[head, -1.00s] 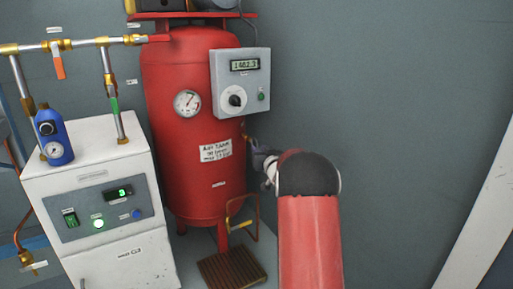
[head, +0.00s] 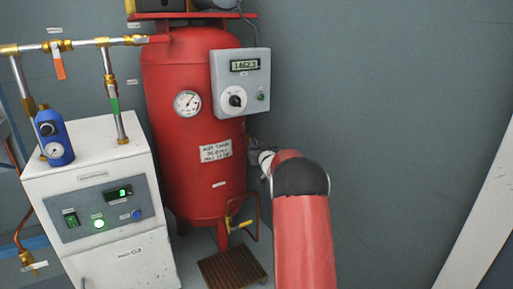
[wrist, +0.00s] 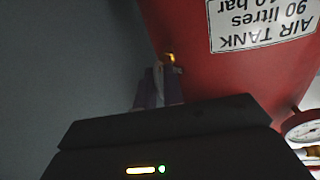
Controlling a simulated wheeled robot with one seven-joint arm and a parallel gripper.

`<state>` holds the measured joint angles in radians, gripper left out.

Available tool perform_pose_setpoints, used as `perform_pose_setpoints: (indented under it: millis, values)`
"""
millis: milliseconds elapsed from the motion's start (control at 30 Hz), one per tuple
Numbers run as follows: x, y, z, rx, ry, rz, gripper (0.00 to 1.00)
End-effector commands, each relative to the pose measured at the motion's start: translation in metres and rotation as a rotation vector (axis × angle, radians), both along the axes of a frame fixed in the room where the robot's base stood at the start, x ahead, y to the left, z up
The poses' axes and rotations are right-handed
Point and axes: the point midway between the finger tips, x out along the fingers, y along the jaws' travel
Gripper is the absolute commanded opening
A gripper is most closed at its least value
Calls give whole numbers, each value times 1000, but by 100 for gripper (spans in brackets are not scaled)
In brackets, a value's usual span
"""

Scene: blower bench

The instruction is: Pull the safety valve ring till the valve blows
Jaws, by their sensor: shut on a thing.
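The red air tank (head: 190,150) stands upright in the middle of the head view, and part of it shows upside down in the wrist view (wrist: 215,75). A small brass fitting of the safety valve (wrist: 171,58) juts from the tank's side in the wrist view. My gripper (wrist: 160,82) is at this fitting, its fingers shut on the valve's ring. The ring itself is too small and too dark to make out between the fingers. In the head view my gripper (head: 253,150) is at the tank's right side, partly hidden by my red arm.
A grey control box (head: 241,85) with a display and knob is fixed to the tank above my gripper. A pressure gauge (head: 187,103) is on the tank's front. A white cabinet (head: 95,180) stands to the left. The wall to the right is bare.

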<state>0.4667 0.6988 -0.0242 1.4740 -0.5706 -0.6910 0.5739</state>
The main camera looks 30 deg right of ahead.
Motion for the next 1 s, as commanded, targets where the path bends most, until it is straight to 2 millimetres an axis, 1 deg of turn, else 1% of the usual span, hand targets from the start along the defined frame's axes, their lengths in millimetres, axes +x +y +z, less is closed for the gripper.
perform_pose_setpoints:
  millis: [133,233,433,467,500,600,867,967,1000]
  values:
    - [-2,-3,-1,0,1,-6,0]
    - [-9,-4,-2,1,1,-7,0]
    - [-9,-4,0,0,2,-7,0]
    - [-9,-4,0,0,2,-8,10]
    - [-9,-4,0,0,2,-8,16]
    - [-8,-4,0,0,2,-6,26]
    - [-9,-2,0,0,0,-4,26]
    - [-15,-2,0,0,0,-4,26]
    - [-20,-1,0,0,1,-5,26]
